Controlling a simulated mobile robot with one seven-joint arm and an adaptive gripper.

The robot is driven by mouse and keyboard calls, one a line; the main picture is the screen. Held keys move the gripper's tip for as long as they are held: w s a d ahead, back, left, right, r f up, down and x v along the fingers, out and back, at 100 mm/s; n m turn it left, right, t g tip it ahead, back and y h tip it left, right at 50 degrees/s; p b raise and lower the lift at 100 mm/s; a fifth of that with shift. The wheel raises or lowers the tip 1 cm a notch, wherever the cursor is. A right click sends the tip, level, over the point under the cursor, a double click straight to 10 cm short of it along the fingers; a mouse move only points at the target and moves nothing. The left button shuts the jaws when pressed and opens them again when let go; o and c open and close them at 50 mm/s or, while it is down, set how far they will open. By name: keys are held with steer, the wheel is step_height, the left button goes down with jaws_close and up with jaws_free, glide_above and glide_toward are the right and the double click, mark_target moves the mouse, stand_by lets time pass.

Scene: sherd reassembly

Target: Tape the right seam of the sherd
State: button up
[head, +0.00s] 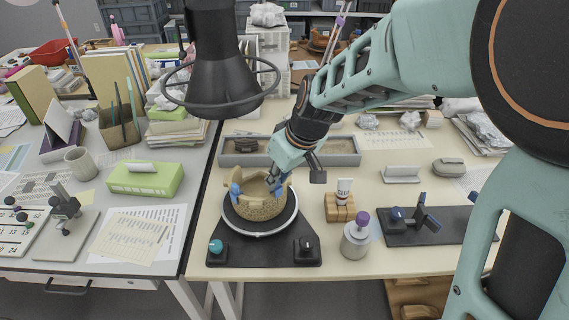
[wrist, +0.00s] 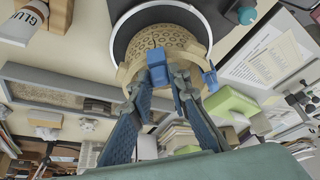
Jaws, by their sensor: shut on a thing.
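The round tan patterned vessel (head: 258,207) sits on a turntable (head: 232,222) and shows a jagged, uneven rim. In the wrist view the vessel (wrist: 178,38) is at top centre. A blue tape strip (head: 236,190) lies over its left rim; it is at the right in the wrist view (wrist: 210,78). My gripper (head: 277,182) is at the right part of the rim, shut on a second blue tape strip (wrist: 157,62), which lies against the vessel wall. The fingers hide part of the rim and the sherd's edges, so I cannot tell the right seam's exact line.
A lamp ring (head: 222,85) hangs above and left of the vessel. A glue tube in a wooden block (head: 340,207), a purple-topped jar (head: 356,238) and a blue-tipped stand (head: 425,222) are at the right. A grey tray (head: 228,160) lies behind.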

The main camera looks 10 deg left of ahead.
steer(key=shift+f+b, duration=1.1)
steer(key=shift+b, duration=0.05)
stand_by(1.5)
steer(key=o, duration=0.8)
steer(key=shift+r, duration=0.1)
steer(key=v, duration=0.7)
steer(key=shift+d+r, duration=0.1)
steer(key=shift+r, duration=0.1)
